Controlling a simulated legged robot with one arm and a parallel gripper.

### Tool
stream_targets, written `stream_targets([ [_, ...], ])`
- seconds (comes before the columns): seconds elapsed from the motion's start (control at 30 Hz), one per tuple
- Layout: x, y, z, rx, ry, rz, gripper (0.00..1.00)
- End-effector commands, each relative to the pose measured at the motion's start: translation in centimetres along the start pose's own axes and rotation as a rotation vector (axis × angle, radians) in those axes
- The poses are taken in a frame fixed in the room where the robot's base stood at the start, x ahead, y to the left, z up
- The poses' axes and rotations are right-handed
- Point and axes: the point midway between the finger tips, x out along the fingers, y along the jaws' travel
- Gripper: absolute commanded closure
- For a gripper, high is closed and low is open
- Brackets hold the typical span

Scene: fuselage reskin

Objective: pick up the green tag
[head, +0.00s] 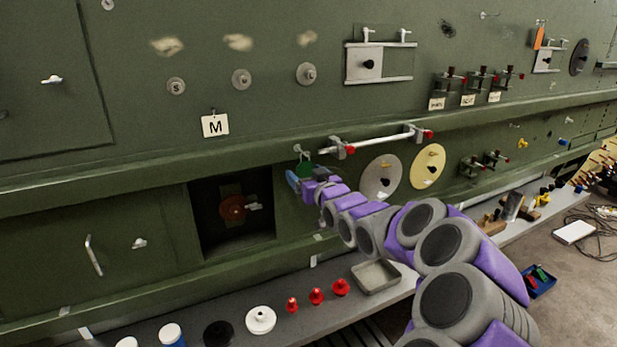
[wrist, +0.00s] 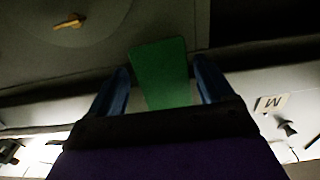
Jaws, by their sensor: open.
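The green tag (wrist: 160,72) is a flat green plate between the two blue fingers of my gripper (wrist: 160,88) in the wrist view. The fingers stand apart from it on both sides, with a visible gap. In the head view the green tag (head: 303,169) shows as a small green patch by the fuselage panel, just above and beside my gripper (head: 299,182). My gripper is open. Its fingers are partly hidden behind my wrist in the head view, and the tag's lower end is hidden by my gripper in the wrist view.
A white rod (head: 380,143) with red ends runs along the panel just above my arm. A dark square opening (head: 205,190) lies left of my gripper. A shelf (head: 190,318) below carries red knobs (head: 316,296) and a grey tray (head: 376,275). A white M card (head: 215,125) hangs upper left.

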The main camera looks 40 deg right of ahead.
Motion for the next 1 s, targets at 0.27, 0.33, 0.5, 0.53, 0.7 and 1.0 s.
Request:
stream_targets([
  [0.27, 1.08, 0.15, 0.01, 0.002, 0.0, -0.002, 0.19],
  [0.33, 1.13, 0.37, 0.08, 0.004, 0.0, -0.001, 0.19],
  [0.5, 1.16, 0.47, 0.12, 0.003, 0.0, -0.002, 0.31],
  [0.53, 1.16, 0.46, 0.12, 0.003, 0.0, -0.001, 0.33],
  [0.7, 1.12, 0.33, 0.07, 0.003, 0.0, -0.001, 0.5],
  [1.0, 1.05, 0.05, -0.02, 0.0, 0.0, -0.002, 0.74],
])
